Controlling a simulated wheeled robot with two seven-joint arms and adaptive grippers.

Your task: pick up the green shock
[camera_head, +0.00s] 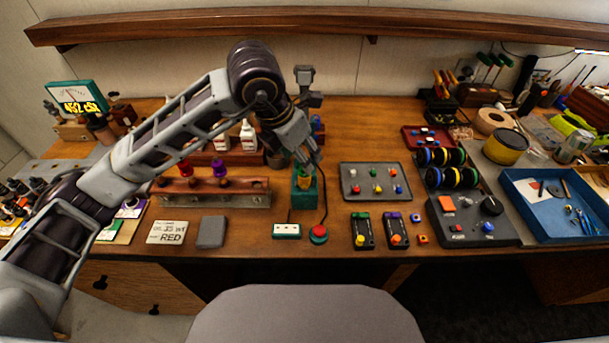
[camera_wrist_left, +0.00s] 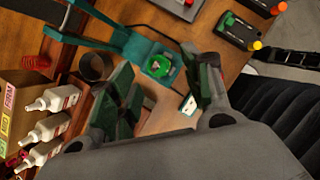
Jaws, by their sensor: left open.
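The green shock appears from above in the left wrist view as a small round green piece with a pale centre (camera_wrist_left: 158,67), set in a teal stand (camera_wrist_left: 140,50). My left gripper (camera_head: 306,160) is just above the stand, pointing down. In the wrist view its two green-padded fingers (camera_wrist_left: 163,92) are apart with nothing between them, and the green piece lies beyond the gap. My right gripper is not in view.
A copper rack (camera_head: 215,198) with red and purple shocks stands left of the stand. A red button (camera_head: 318,234) and white-topped box (camera_head: 286,231) are in front. A grey tray of coloured knobs (camera_head: 376,195) is to the right. White bottles (camera_wrist_left: 55,98) stand near the gripper.

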